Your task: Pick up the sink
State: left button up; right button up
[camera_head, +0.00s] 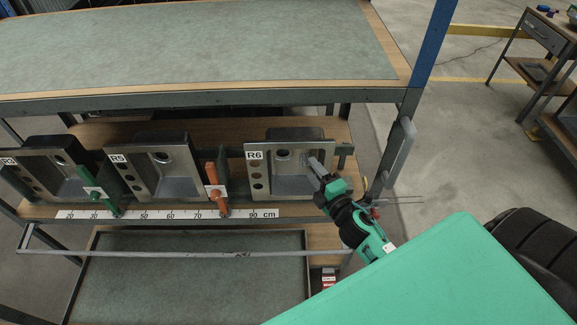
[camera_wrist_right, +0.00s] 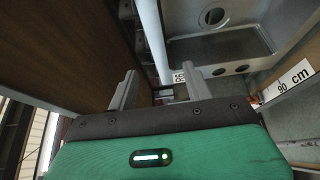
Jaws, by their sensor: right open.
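Several grey metal sinks stand tilted in a row on the rack's middle shelf in the head view. The rightmost sink (camera_head: 291,185), labelled R6, has a deep basin and round holes down its left side. The middle sink (camera_head: 160,165) is labelled R5, and another sink (camera_head: 45,170) stands at the left. My right gripper (camera_head: 317,163) is open in front of R6's right part; contact cannot be told. In the right wrist view its two fingers (camera_wrist_right: 160,73) are apart, with a sink (camera_wrist_right: 225,50) beyond and to the right. My left gripper is out of view.
Green (camera_head: 95,195) and orange (camera_head: 215,190) clamp-like handles stand between the sinks. A cm scale (camera_head: 160,214) runs along the shelf front. The tabletop (camera_head: 200,45) overhangs above. A blue post (camera_head: 436,40) stands at right, with open floor (camera_head: 450,150) beyond.

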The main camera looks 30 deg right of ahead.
aim_at(295, 145)
jog(key=w+p, duration=0.2)
jog(key=w, duration=0.6)
jog(key=shift+w+a+r, duration=0.1)
jog(key=shift+w+a, duration=0.05)
jog(key=shift+w, duration=0.1)
jog(key=w+p, duration=0.2)
jog(key=w, duration=0.2)
jog(key=shift+w+r, duration=0.1)
jog(key=shift+r, duration=0.1)
jog(key=shift+w+f, duration=0.15)
jog(key=shift+w, duration=0.45)
jog(key=shift+c, duration=0.2)
grip_shut()
jog(key=shift+r, duration=0.2)
